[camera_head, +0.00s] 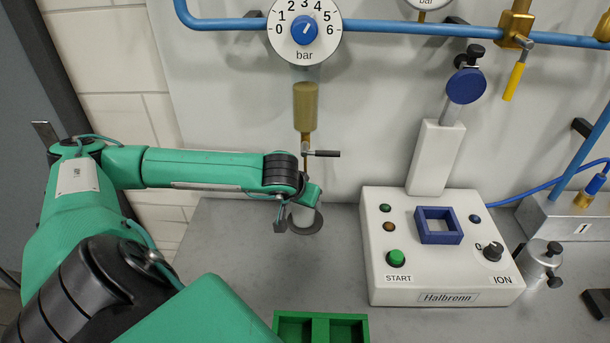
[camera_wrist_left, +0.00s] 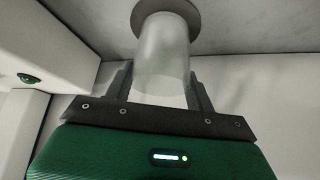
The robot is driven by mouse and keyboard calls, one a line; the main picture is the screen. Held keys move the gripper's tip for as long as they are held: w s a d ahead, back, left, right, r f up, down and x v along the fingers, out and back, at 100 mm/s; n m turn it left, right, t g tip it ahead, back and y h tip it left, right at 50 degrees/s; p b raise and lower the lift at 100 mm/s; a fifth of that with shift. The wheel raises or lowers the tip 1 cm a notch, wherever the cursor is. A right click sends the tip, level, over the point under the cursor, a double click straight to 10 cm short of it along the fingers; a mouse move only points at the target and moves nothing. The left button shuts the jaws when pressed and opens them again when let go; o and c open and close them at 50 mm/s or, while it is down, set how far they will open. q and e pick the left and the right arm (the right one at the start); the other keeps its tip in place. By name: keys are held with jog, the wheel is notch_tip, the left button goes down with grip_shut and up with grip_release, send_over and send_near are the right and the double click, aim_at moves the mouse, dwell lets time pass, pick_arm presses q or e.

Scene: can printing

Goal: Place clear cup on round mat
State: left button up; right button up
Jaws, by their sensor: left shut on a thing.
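The clear cup (camera_wrist_left: 163,52) is translucent and fills the middle of the left wrist view. My left gripper (camera_wrist_left: 160,88) is shut on it, with one dark finger on each side. The cup's far end lies over the dark grey round mat (camera_wrist_left: 166,5), whose rim shows around it; whether they touch I cannot tell. In the head view the mat (camera_head: 317,223) is a dark disc on the bench below the spout, and my left gripper (camera_head: 297,210) is just over it. The cup is too small and covered there to make out clearly. My right gripper is not in view.
A spout with a tan cylinder (camera_head: 305,106) and a lever (camera_head: 325,154) hangs right above my left gripper. A white control box (camera_head: 440,285) stands to the right. A green divided tray (camera_head: 321,318) lies at the front. Grey bench between them is clear.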

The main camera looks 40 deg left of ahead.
pick_arm(q)
jog(key=shift+x, duration=0.95)
jog(key=shift+w+r, duration=0.1)
jog(key=o, duration=1)
